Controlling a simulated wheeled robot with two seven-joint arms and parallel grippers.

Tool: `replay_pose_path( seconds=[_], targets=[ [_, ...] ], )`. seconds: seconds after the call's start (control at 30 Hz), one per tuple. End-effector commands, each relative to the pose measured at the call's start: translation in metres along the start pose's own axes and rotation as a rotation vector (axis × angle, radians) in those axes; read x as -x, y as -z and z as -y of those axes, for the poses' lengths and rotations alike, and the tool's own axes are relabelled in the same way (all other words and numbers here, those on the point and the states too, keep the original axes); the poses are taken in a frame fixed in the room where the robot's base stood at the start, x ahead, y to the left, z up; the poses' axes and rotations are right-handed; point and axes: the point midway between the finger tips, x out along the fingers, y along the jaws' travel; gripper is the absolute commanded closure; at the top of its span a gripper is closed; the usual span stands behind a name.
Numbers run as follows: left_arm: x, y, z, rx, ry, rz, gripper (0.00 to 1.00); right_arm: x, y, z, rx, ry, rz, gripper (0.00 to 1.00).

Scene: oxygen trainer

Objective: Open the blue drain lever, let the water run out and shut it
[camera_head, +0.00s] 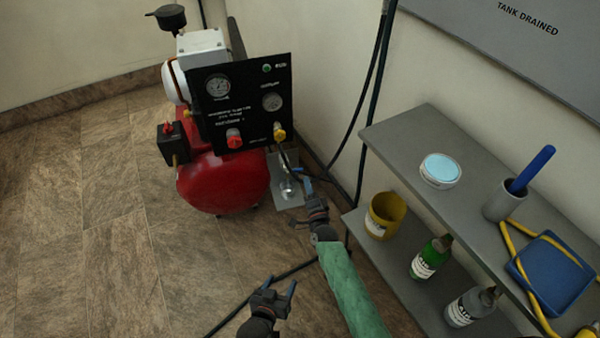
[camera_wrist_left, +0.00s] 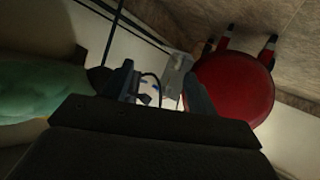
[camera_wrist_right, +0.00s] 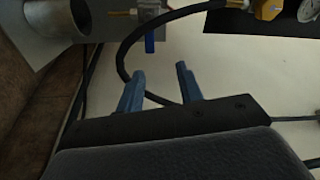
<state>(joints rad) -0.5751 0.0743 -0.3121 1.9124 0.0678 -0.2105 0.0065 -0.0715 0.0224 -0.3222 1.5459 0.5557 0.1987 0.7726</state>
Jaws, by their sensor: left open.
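The blue drain lever (camera_wrist_right: 149,42) hangs down from a brass valve in the right wrist view, beyond my right fingertips and apart from them. I cannot pick it out for sure in the head view. My right gripper (camera_wrist_right: 160,75) is open, with nothing held between its fingers. In the head view my right gripper (camera_head: 302,204) is beside the grey plate at the foot of the compressor. My left gripper (camera_head: 276,288) is open and empty, lower in the head view, away from the valve. The red tank (camera_head: 222,186) lies under a black gauge panel (camera_head: 250,100).
A metal cup (camera_wrist_right: 55,17) stands beside the valve on a grey plate (camera_head: 283,168). A black hose (camera_wrist_right: 123,48) curves behind my right fingers. Grey shelves (camera_head: 410,140) with a yellow pot (camera_head: 384,216) and bottles stand at right. The floor at left is clear.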

Motion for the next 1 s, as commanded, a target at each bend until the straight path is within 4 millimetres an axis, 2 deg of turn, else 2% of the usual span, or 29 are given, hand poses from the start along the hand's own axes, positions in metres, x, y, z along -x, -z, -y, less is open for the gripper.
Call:
replay_pose_path(
  seconds=[0.17, 0.37, 0.57, 0.8, 1.0],
  targets=[
    [0.002, -0.023, -0.001, 0.004, -0.001, 0.128, 0.42, 0.0, -0.01, -0.009, -0.181, -0.06, 0.051, 0.64],
    [0.001, -0.023, -0.001, 0.002, -0.002, 0.132, 0.42, -0.003, -0.011, -0.009, -0.247, -0.065, 0.053, 0.64],
    [-0.002, -0.003, -0.002, -0.005, -0.004, 0.074, 0.42, -0.025, -0.012, -0.01, -0.247, -0.063, 0.052, 0.64],
    [-0.006, 0.032, -0.004, -0.017, -0.008, -0.028, 0.42, -0.058, -0.014, -0.012, -0.245, -0.063, 0.052, 0.64],
    [-0.006, 0.052, -0.005, -0.023, -0.011, -0.086, 0.42, -0.074, -0.015, -0.013, -0.245, -0.064, 0.052, 0.64]
  ],
)
